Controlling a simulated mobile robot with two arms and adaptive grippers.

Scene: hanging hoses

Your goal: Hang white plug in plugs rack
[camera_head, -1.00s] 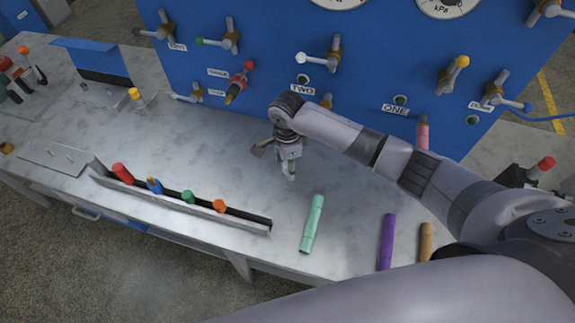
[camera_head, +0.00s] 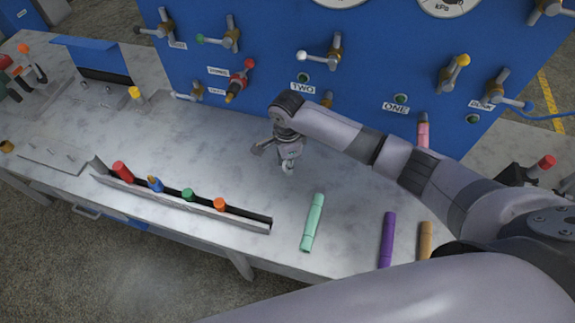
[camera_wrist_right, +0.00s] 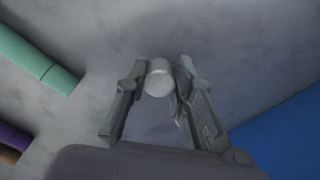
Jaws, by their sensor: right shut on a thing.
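My right gripper (camera_head: 286,165) hangs over the middle of the table in the head view. In the right wrist view my right gripper (camera_wrist_right: 158,85) has its fingers on both sides of a pale round end, the white plug (camera_wrist_right: 158,77). In the head view only a small pale tip of the white plug (camera_head: 288,171) shows below the fingers. The plugs rack (camera_head: 245,222) is a long narrow metal trough along the table's front edge. It holds a red, a blue, a green and an orange plug. My right gripper is behind and right of its right end. My left gripper is out of view.
A mint marker-like tube (camera_head: 313,222), a purple one (camera_head: 387,240) and an orange one (camera_head: 425,240) lie right of the rack. The blue panel (camera_head: 270,50) with valves and gauges stands behind. The table (camera_head: 200,150) between panel and rack is clear.

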